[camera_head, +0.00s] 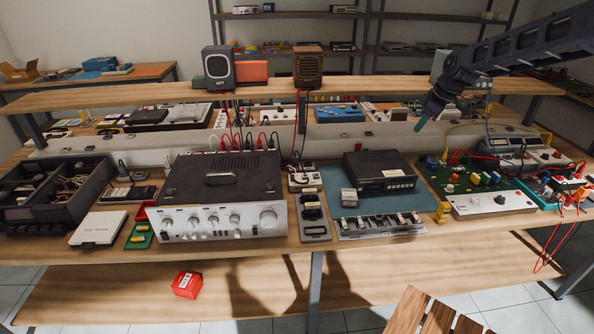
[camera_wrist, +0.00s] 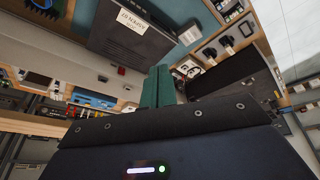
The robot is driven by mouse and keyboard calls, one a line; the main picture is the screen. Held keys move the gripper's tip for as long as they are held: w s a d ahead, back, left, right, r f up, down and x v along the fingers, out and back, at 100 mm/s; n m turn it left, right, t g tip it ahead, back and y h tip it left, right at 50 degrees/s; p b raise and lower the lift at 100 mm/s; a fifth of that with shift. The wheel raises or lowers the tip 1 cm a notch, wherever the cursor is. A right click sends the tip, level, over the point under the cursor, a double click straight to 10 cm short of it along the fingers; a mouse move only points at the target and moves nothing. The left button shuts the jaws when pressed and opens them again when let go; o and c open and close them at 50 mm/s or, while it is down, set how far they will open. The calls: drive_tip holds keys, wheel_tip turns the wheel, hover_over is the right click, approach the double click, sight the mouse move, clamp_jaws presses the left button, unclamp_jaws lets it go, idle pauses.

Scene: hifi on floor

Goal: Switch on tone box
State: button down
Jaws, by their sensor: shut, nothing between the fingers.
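No label reading tone box is legible, so I cannot tell for certain which device it is. My gripper (camera_head: 421,124) has green fingertips, pressed together and empty. It hangs above the back of the bench, left of the white-fronted box and apart from everything. In the wrist view the shut fingers (camera_wrist: 157,86) point toward the bench.
A large silver-fronted amplifier (camera_head: 222,222) stands left of centre. A black unit (camera_head: 380,172) sits on a blue mat (camera_head: 408,203). Red leads (camera_head: 548,247) hang off the right edge. A raised shelf (camera_head: 390,83) carrying speakers (camera_head: 219,68) runs behind. A red box (camera_head: 187,284) lies below.

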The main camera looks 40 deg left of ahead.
drive_tip(key=s+a+f+n+g+y, duration=0.1)
drive_tip(key=a+f, duration=0.4)
drive_tip(key=a, duration=0.6)
drive_tip(key=s+a+f+n+g+y, duration=0.1)
drive_tip(key=s+a+f+n+g, duration=0.2)
drive_tip(key=a, duration=0.8)
drive_tip(key=s+a+f+n+g+y, duration=0.1)
drive_tip(key=s+a+f+n, duration=0.3)
drive_tip(key=a, duration=0.7)
wheel_tip(320, 180, down, 4)
drive_tip(key=shift+s+g, duration=0.4)
drive_tip(key=shift+s, duration=0.75)
hover_over(297, 177)
drive_tip(key=f, duration=0.7)
drive_tip(key=shift+s+d+f, duration=0.1)
drive_tip(key=shift+s, duration=0.2)
wheel_tip(297, 177, down, 2)
drive_tip(key=shift+w+f, duration=0.1)
drive_tip(key=shift+w, duration=0.05)
drive_tip(key=shift+w+f, duration=0.1)
drive_tip(key=shift+f, duration=0.7)
drive_tip(key=shift+f, duration=0.1)
